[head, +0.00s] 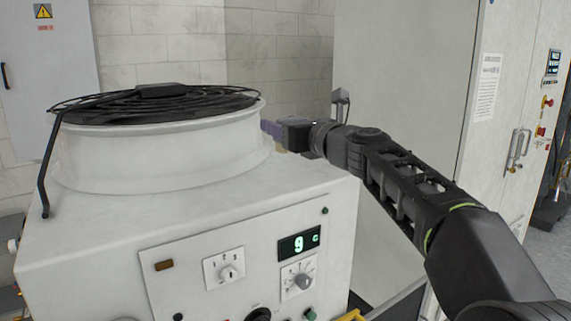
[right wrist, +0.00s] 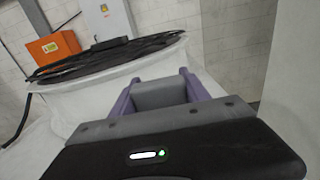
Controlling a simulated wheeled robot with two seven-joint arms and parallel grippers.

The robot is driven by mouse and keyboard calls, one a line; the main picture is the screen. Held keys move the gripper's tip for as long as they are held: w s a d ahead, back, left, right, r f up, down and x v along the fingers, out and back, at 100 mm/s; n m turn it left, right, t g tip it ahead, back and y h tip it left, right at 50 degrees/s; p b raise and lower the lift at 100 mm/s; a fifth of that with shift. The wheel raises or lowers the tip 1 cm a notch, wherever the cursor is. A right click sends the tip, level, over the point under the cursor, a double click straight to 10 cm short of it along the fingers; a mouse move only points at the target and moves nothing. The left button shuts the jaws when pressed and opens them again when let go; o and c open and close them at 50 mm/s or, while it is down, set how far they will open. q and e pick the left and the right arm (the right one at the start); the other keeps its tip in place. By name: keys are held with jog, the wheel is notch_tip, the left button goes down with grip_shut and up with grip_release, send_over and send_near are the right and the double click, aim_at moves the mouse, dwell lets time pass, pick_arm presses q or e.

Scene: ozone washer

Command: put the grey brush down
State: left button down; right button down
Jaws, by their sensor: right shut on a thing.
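My right gripper (head: 271,128) reaches in from the right in the head view, its purple fingers close beside the white drum of the washer (head: 165,155), above the right rear part of the machine's top. In the right wrist view, the two purple fingers flank a grey block, which I take to be the grey brush (right wrist: 165,95). The gripper is shut on it. In the head view the brush is mostly hidden behind the gripper; a small tan bit shows below the wrist. I cannot tell whether the brush touches the machine's top. My left gripper is not in view.
A black wire fan guard (head: 150,104) covers the drum, with a black bar hanging down at left. The front panel (head: 245,265) has knobs and a display reading 9. A tall pale cabinet (head: 400,90) stands behind my right arm. The machine's top front is clear.

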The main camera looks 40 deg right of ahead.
jog(key=shift+f, duration=0.5)
notch_tip(320, 180, down, 4)
jog(key=shift+r+b, duration=0.1)
jog(key=shift+b, duration=0.9)
jog(key=shift+f, duration=0.4)
jog(key=shift+f+b, duration=0.35)
jog(key=c, duration=0.5)
grip_release()
